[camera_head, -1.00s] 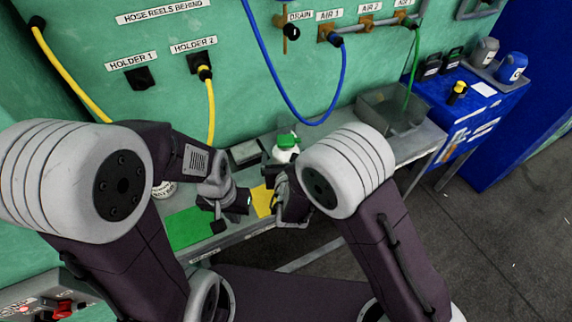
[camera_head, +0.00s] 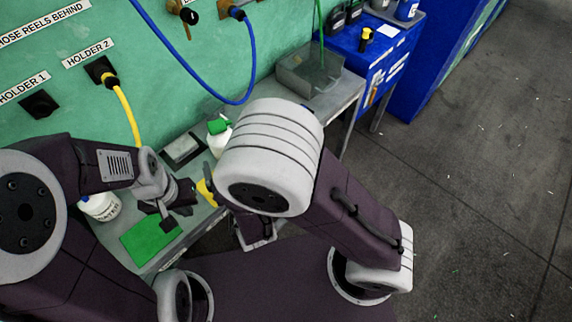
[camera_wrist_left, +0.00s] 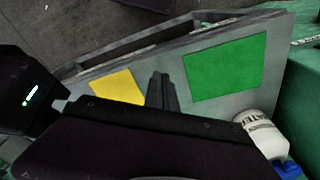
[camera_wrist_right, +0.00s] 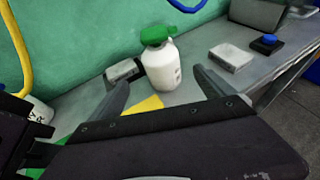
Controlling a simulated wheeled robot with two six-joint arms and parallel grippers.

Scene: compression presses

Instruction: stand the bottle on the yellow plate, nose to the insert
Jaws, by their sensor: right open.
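A white bottle with a green cap (camera_wrist_right: 162,66) stands upright on the grey bench, near the wall; in the head view (camera_head: 219,142) my right arm partly covers it. The yellow plate (camera_wrist_left: 117,86) lies flat on the bench; its corner shows in the right wrist view (camera_wrist_right: 143,105). My right gripper (camera_wrist_right: 162,78) is open and empty, its fingers pointing towards the bottle with a gap before it. In the head view my right arm hides it. My left gripper (camera_wrist_left: 160,76) is shut and empty, above the bench between the yellow and green plates. I cannot make out the insert.
A green plate (camera_wrist_left: 226,67) lies beside the yellow one. A white, blue-capped bottle labelled WATER (camera_wrist_left: 262,133) stands near it. Along the wall are a grey block (camera_head: 184,150) and a metal basin (camera_head: 308,76). A yellow hose (camera_head: 124,112) and blue hose (camera_head: 205,88) hang there.

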